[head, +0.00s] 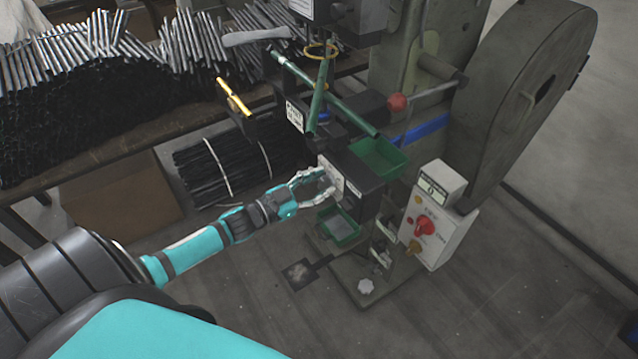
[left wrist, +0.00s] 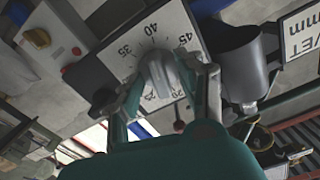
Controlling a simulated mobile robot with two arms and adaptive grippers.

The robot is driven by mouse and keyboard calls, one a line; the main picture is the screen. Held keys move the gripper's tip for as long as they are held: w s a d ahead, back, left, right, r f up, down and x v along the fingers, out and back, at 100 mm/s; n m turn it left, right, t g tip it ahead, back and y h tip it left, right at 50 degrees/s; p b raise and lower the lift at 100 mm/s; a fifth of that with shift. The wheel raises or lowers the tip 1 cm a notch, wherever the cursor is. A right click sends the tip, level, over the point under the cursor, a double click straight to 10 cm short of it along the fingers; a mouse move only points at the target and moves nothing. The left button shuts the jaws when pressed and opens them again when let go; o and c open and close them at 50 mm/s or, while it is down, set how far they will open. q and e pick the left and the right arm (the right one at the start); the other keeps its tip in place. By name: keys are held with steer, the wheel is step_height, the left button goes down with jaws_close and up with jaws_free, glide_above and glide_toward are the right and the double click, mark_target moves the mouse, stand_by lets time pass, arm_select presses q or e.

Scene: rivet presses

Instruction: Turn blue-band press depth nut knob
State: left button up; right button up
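The depth knob (left wrist: 162,74) is a grey grip on a white dial plate (left wrist: 118,52) with numbers such as 35, 40 and 45, seen in the left wrist view. In the head view this plate (head: 331,176) is on the front of the press's dark box (head: 360,183). My left gripper (head: 328,183) is at the plate. Its fingers (left wrist: 168,85) are spread, one on each side of the knob; I cannot tell whether they touch it. The blue band (head: 428,128) is on the press column. My right gripper is not in view.
Green trays (head: 379,158) (head: 338,225) sit above and below the dark box. A white control box (head: 428,228) with a red switch stands to the right. Green rods (head: 335,97) cross above.

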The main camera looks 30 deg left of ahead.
arm_select(q)
jaws_close()
stand_by(0.5)
steer(key=shift+m+p, duration=0.35)
steer(key=shift+m, duration=0.75)
steer(key=m, duration=0.3)
steer(key=shift+m, duration=0.4)
jaws_free()
